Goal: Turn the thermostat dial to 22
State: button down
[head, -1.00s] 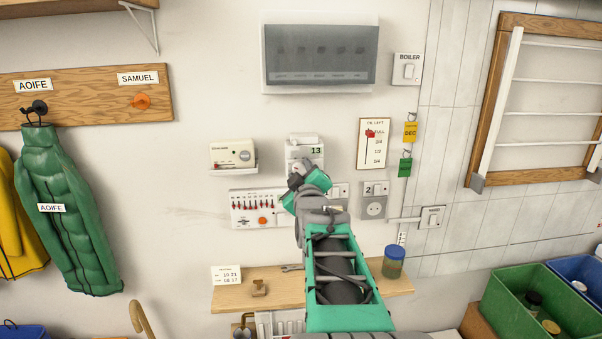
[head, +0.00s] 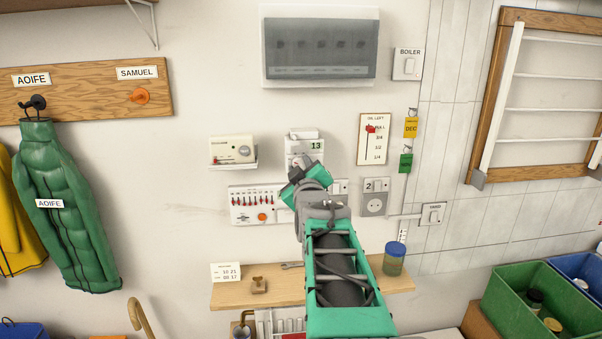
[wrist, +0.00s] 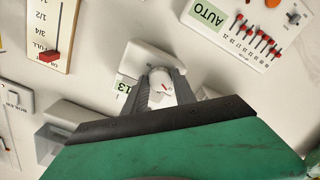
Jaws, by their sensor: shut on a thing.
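The thermostat is a white wall unit (head: 316,158) whose small green display reads 13. In the wrist view its white body (wrist: 147,58) shows upside down, with the 13 partly hidden by a finger. The white dial (wrist: 162,97) with a red mark sits between the two grey fingers of my gripper (wrist: 161,80). My gripper is shut on the dial, one finger on each side. In the head view my gripper (head: 299,166) covers the dial, so its setting cannot be read there.
A timer panel with red pegs (head: 252,203) is just below left, a cream box (head: 232,150) on the left. A socket (head: 375,203) and oil gauge (head: 373,139) are on the right. A wooden shelf (head: 235,297) holds a jar (head: 394,262) below. A fuse box (head: 320,47) hangs above.

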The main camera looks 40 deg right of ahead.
jog(key=m+b, duration=2)
jog(key=m, duration=0.5)
jog(key=shift+a+r+m, duration=0.1)
jog(key=shift+m, duration=0.3)
jog(key=c, duration=1)
grip_release()
